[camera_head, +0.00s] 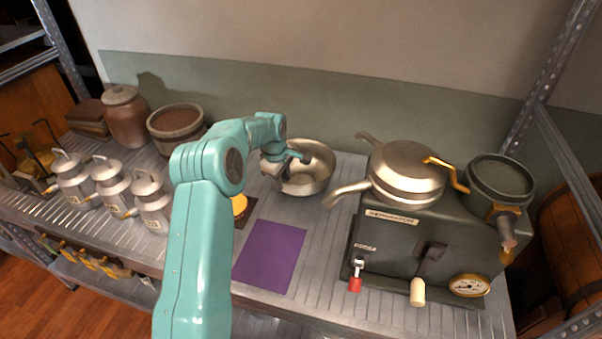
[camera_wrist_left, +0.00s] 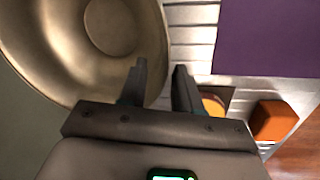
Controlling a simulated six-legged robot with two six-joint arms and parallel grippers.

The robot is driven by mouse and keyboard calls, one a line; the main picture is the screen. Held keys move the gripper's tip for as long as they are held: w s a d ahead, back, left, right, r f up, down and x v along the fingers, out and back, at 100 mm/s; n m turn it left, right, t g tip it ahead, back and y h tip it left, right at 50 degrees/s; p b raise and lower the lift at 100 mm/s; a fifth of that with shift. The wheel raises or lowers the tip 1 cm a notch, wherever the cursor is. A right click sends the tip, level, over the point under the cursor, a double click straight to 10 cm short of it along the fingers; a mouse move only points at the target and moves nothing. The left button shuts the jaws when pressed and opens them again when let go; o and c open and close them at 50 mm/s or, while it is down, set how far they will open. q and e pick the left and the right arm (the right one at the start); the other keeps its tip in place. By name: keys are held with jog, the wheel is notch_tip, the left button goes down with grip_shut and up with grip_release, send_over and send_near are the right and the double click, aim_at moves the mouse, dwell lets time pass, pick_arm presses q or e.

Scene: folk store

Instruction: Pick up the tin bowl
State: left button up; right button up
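The tin bowl (camera_head: 318,168) is a shiny, wide metal bowl standing upright on the shelf, left of the dark green machine. It also fills the upper left of the left wrist view (camera_wrist_left: 40,45). My left gripper (camera_head: 287,162) is at the bowl's left rim and hides part of it. In the left wrist view my left gripper (camera_wrist_left: 160,78) is open, with one finger over the inside of the bowl and the other outside the rim. I cannot tell whether either finger touches the bowl. My right gripper is not in view.
A purple mat (camera_head: 270,257) lies in front of the bowl. The green machine (camera_head: 420,250) with a round metal lid stands to the right. Metal milk cans (camera_head: 152,203), a brown jar (camera_head: 126,118) and a tub (camera_head: 176,124) stand left. An orange block (camera_wrist_left: 273,121) is near the gripper.

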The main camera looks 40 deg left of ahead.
pick_arm(q)
jog(key=shift+w+a+f, duration=0.1)
jog(key=shift+w+f, duration=0.05)
jog(key=shift+f, duration=0.4)
jog(key=shift+w+f, duration=0.1)
jog(key=shift+f, duration=0.45)
jog(key=shift+c, duration=0.3)
grip_shut()
jog(key=shift+r, duration=0.1)
jog(key=shift+r, duration=0.1)
